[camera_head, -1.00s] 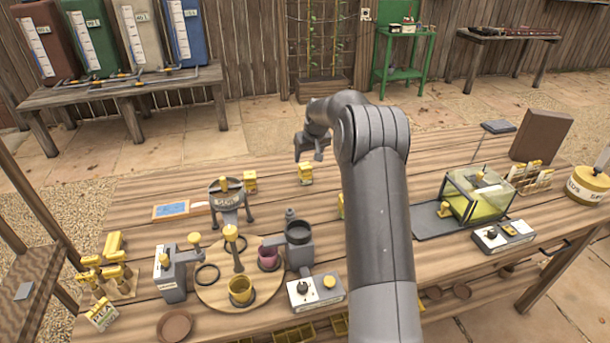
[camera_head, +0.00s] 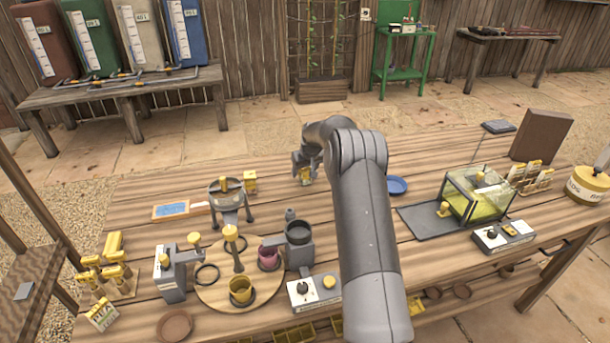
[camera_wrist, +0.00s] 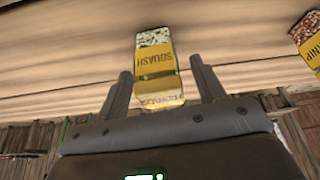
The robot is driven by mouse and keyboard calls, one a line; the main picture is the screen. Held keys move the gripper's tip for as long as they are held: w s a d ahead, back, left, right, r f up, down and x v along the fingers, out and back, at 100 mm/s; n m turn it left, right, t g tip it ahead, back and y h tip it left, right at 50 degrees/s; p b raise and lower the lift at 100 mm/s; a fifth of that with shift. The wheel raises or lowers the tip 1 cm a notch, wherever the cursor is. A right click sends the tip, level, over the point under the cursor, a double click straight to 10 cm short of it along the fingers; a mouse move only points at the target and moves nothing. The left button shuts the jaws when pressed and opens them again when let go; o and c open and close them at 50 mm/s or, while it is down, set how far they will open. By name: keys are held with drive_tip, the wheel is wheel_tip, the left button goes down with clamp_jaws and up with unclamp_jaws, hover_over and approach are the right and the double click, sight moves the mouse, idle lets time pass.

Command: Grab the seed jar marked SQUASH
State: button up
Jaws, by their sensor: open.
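The SQUASH seed jar (camera_wrist: 155,66) has a yellow label and cap and pale seeds behind clear walls. In the wrist view it lies between the two fingers of my gripper (camera_wrist: 162,88), with a gap on each side. The fingers are open and not closed on it. In the head view my gripper (camera_head: 304,170) is low at the far middle of the table, and the jar (camera_head: 305,176) shows partly beneath it. My arm and gripper hide part of the jar there.
A second yellow-labelled jar (camera_wrist: 309,45) stands to the right in the wrist view, its label cut off. In the head view a yellow jar (camera_head: 249,181) stands left of my gripper, beside a round sieve stand (camera_head: 228,197). A blue dish (camera_head: 396,186) lies to the right.

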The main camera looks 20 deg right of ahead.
drive_tip(key=shift+c, duration=0.4)
drive_tip(key=c, duration=1)
drive_tip(key=shift+r, duration=0.1)
drive_tip(key=shift+c, duration=0.2)
